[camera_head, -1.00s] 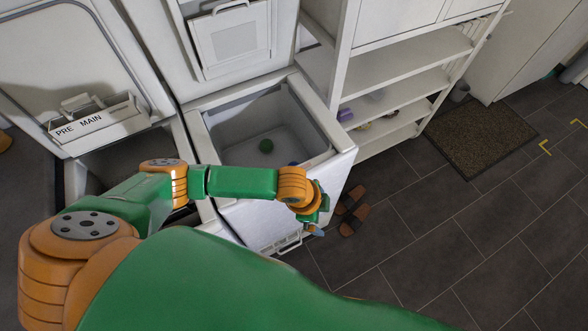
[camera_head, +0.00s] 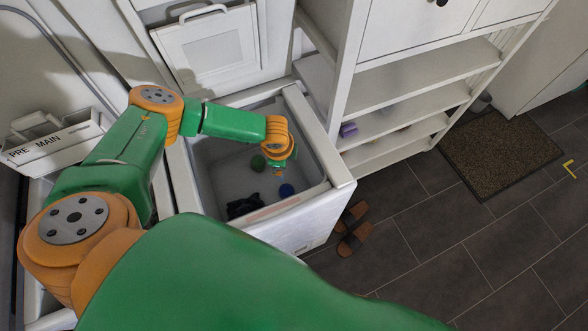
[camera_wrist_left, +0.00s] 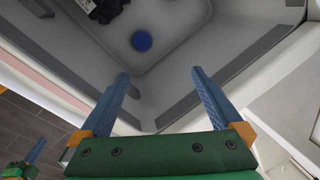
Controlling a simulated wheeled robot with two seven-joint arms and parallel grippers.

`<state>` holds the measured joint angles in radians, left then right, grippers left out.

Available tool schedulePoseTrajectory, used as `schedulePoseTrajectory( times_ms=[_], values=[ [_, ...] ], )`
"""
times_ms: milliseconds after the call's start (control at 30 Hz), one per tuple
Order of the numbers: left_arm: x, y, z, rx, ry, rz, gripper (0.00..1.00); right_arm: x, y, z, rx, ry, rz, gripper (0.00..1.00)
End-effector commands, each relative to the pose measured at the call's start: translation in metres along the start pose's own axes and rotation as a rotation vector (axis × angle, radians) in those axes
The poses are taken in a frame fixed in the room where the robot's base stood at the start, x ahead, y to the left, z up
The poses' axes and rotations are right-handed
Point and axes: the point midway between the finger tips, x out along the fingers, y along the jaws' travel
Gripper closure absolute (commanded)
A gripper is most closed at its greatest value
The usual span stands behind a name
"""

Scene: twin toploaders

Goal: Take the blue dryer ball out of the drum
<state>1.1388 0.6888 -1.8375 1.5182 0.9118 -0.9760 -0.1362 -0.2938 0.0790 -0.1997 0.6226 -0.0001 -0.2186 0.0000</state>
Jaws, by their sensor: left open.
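The blue dryer ball (camera_head: 286,190) lies on the floor of the open right-hand drum (camera_head: 222,180). It also shows in the left wrist view (camera_wrist_left: 141,41), beyond my fingertips and a little left of centre. My left gripper (camera_head: 279,173) is over the drum opening, above the ball and apart from it. In the left wrist view its two blue fingers (camera_wrist_left: 160,74) are spread with nothing between them. Part of my right gripper (camera_wrist_left: 35,152) shows at the lower left of that view, outside the drum; its jaws are unclear.
The drum's walls and rim surround the gripper. A raised white lid (camera_head: 213,45) stands behind, and white shelves (camera_head: 415,85) stand to the right.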

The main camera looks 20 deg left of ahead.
Motion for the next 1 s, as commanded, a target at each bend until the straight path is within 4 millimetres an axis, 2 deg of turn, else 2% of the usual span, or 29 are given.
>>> schedulePoseTrajectory(
  times_ms=[33, 267, 600, 733, 867, 1000],
  values=[
    [0.017, 0.005, 0.0, 0.0, 0.0, 0.001, 0.0, 0.018, 0.0, 0.002, 0.0, -0.001, 0.0, 1.0],
    [0.067, 0.019, -0.001, 0.001, 0.001, 0.001, 0.0, 0.069, -0.002, 0.014, 0.0, -0.013, -0.002, 1.0],
    [0.161, 0.044, -0.001, 0.001, 0.001, 0.001, 0.0, 0.165, -0.004, 0.023, 0.0, -0.013, -0.001, 1.0],
    [0.179, 0.049, -0.001, 0.001, 0.001, 0.001, 0.0, 0.184, -0.004, 0.025, 0.0, -0.012, -0.001, 1.0],
    [0.189, 0.049, -0.001, 0.0, 0.0, 0.001, 0.0, 0.186, -0.004, 0.025, -0.001, -0.011, -0.001, 1.0],
    [0.213, 0.05, 0.0, 0.002, -0.001, 0.001, 0.0, 0.193, -0.004, 0.025, -0.001, -0.01, -0.001, 1.0]
  ],
)
